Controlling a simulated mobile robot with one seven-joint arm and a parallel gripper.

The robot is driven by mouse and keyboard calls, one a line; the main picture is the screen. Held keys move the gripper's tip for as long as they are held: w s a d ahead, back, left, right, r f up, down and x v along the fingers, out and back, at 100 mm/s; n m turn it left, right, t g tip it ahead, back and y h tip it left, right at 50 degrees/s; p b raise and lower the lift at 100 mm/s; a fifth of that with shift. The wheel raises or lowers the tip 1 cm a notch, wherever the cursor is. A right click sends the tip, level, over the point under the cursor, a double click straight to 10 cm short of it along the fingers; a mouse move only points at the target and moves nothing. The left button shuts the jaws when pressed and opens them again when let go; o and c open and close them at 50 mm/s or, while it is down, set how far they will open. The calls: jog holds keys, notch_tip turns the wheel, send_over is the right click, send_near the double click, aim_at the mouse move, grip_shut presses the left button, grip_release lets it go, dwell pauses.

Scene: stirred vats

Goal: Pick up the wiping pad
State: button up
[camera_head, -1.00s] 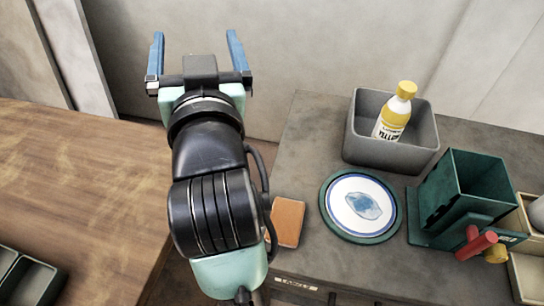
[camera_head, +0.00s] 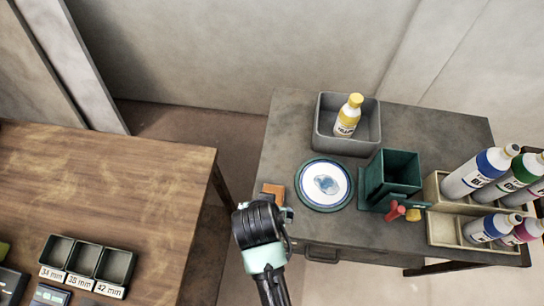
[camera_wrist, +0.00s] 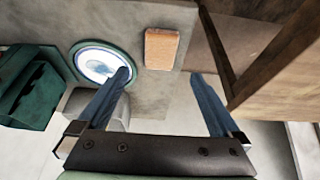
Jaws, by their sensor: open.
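The wiping pad, an orange-brown rectangular block (camera_head: 273,191), lies flat near the left edge of the grey table, left of the round plate. In the wrist view the pad (camera_wrist: 161,48) shows whole, ahead of my gripper and between the lines of its two blue fingers. My gripper (camera_wrist: 161,76) is open with nothing between its fingers, and it is apart from the pad. In the head view my arm's dark wrist stands just below the pad and hides most of the gripper and perhaps the pad's lower edge.
A white and blue plate on a green round base (camera_head: 324,185) sits close right of the pad. A grey bin (camera_head: 347,143) holds a yellow-capped bottle (camera_head: 347,117). A green container (camera_head: 393,177) and racked bottles (camera_head: 483,173) stand right. A wooden table (camera_head: 110,200) is left, across a gap.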

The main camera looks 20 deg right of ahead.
jog(key=b+x, duration=0.1)
jog(key=x, duration=1.1)
jog(key=shift+w+d+f, duration=0.15)
jog(key=shift+w, duration=0.1)
jog(key=c, duration=1.2)
